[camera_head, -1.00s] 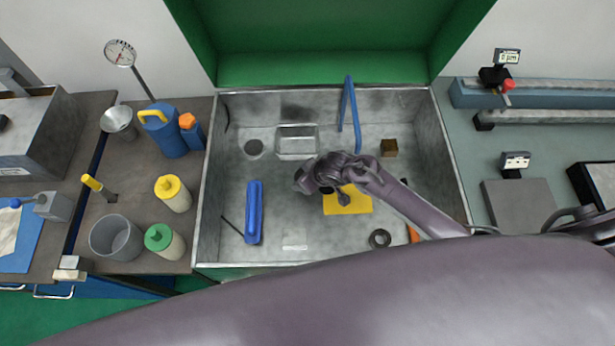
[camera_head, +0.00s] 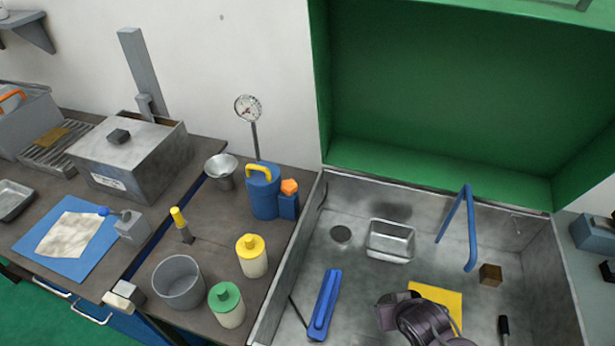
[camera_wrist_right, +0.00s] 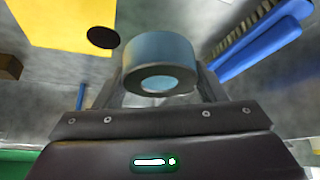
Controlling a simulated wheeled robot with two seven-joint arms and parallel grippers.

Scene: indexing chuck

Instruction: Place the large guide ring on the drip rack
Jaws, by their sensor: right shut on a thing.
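The large guide ring (camera_wrist_right: 158,50), a thick blue-grey ring with a round bore, is between the fingers of my right gripper (camera_wrist_right: 160,85) in the right wrist view. The gripper is shut on it, above the basin floor. In the head view my right gripper (camera_head: 415,322) is at the lower edge over the basin beside the yellow sheet (camera_head: 440,298), and the ring cannot be made out there. A slatted metal rack (camera_head: 38,158), which looks like the drip rack, is at the far left with a brown piece on it. My left gripper is not in view.
The metal basin (camera_head: 292,285) has raised walls and holds a blue brush (camera_head: 324,305), a small tray (camera_head: 391,240) and a blue spout (camera_head: 458,225). Bottles, a grey bucket (camera_head: 178,283) and a lidded steel box (camera_head: 130,155) stand between basin and rack.

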